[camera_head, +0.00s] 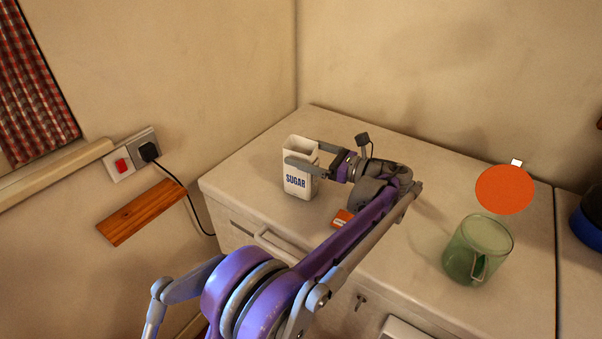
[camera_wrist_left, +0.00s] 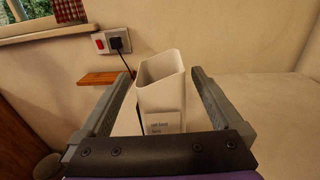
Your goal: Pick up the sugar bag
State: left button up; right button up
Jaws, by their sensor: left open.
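The sugar bag (camera_head: 299,181) is a white, open-topped upright container with "SUGAR" in blue on its side. It stands near the back left corner of the cream cabinet top. My left gripper (camera_head: 301,156) is open, with one finger in front of the sugar bag and the other behind it. In the left wrist view the sugar bag (camera_wrist_left: 161,88) stands between the two spread fingers (camera_wrist_left: 163,75), with gaps visible on both sides. Its lower part is hidden by the gripper's palm. My right gripper is not in view.
An orange and white small box (camera_head: 342,218) lies under my left arm. A green glass mug (camera_head: 477,250) and an orange disc (camera_head: 504,190) are to the right. A wooden shelf (camera_head: 141,212) and a socket (camera_head: 133,155) with a cable are on the left wall.

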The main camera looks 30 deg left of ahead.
aim_at(290, 148)
pick_arm(q)
jog(key=a, duration=0.4)
jog(key=shift+a+f, duration=0.15)
jog(key=shift+a, duration=0.05)
grip_shut()
dwell(0.3)
